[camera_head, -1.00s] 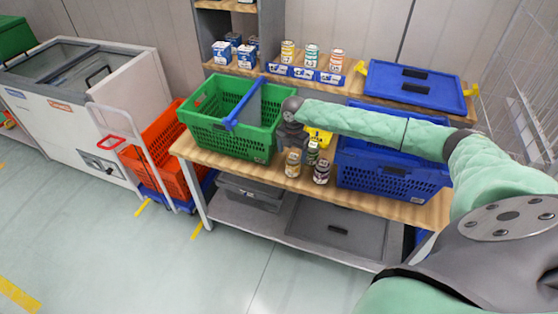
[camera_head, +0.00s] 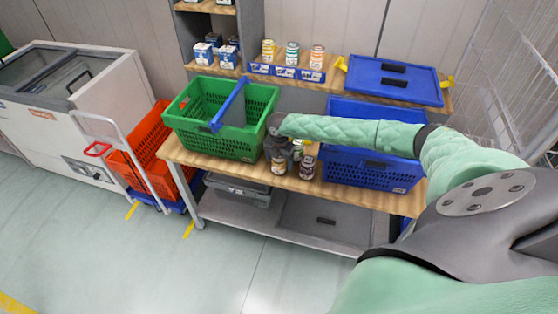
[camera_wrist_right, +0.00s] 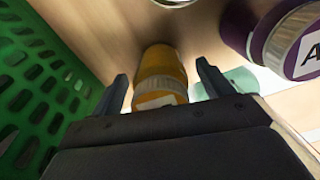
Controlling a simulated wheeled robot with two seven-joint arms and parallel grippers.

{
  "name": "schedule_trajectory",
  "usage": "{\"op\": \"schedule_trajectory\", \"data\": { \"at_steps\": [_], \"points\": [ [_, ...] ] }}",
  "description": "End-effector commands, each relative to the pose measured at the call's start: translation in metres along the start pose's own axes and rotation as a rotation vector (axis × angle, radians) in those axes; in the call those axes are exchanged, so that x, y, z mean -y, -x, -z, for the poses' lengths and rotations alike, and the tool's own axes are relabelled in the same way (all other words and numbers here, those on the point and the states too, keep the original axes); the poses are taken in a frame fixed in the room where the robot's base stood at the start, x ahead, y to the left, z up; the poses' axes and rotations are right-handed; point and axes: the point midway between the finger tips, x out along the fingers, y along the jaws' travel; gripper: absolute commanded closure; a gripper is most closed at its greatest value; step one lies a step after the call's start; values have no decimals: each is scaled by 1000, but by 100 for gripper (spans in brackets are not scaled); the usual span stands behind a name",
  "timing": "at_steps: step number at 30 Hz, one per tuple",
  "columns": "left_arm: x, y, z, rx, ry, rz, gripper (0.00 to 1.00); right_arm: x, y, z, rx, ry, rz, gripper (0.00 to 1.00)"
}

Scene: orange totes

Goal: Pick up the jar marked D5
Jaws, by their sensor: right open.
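An orange-yellow jar (camera_wrist_right: 160,72) with a pale label sits between the two spread fingers of my right gripper (camera_wrist_right: 164,82) in the wrist view. The fingers are apart and a gap shows on each side of the jar. Its marking cannot be read, so I cannot tell which jar is D5. In the head view the right gripper (camera_head: 279,148) hangs down over this jar (camera_head: 279,165) on the wooden workbench. A purple jar (camera_head: 307,168) stands just right of it; in the wrist view its label (camera_wrist_right: 305,55) shows an "A". My left gripper is not in view.
A green crate (camera_head: 190,125) stands close left of the jars; its wall (camera_wrist_right: 40,90) fills the wrist view's left. A blue crate (camera_head: 360,172) stands right. Another jar (camera_head: 297,148) stands behind. More jars (camera_head: 292,55) stand on the back shelf.

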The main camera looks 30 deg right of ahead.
Motion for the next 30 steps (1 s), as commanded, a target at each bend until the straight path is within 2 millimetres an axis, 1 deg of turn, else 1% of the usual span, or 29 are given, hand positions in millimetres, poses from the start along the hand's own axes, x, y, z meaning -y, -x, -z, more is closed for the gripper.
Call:
{"op": "schedule_trajectory", "data": {
  "at_steps": [3, 9, 10, 14, 15, 17, 18, 19, 26, 30],
  "points": [
    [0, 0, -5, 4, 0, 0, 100, 0, -4, 0, 0, -1, 1, 21],
    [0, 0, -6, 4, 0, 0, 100, 0, -5, 0, 0, 0, 0, 21],
    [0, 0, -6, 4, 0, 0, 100, 0, -5, 0, 0, 0, 0, 23],
    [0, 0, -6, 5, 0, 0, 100, 0, -5, 0, 0, 0, 0, 48],
    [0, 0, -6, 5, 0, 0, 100, 0, -5, 0, 0, 0, 0, 56],
    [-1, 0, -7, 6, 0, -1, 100, 0, -5, 0, 0, 0, 0, 68],
    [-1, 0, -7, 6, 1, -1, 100, 0, -5, 0, 0, 0, 0, 76],
    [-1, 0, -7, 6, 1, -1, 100, 0, -5, 0, 0, 0, 0, 80],
    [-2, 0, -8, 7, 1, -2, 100, 0, -4, 0, 0, 0, -1, 80],
    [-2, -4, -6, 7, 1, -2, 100, -1, 3, -1, 1, 1, -2, 80]
  ]
}}
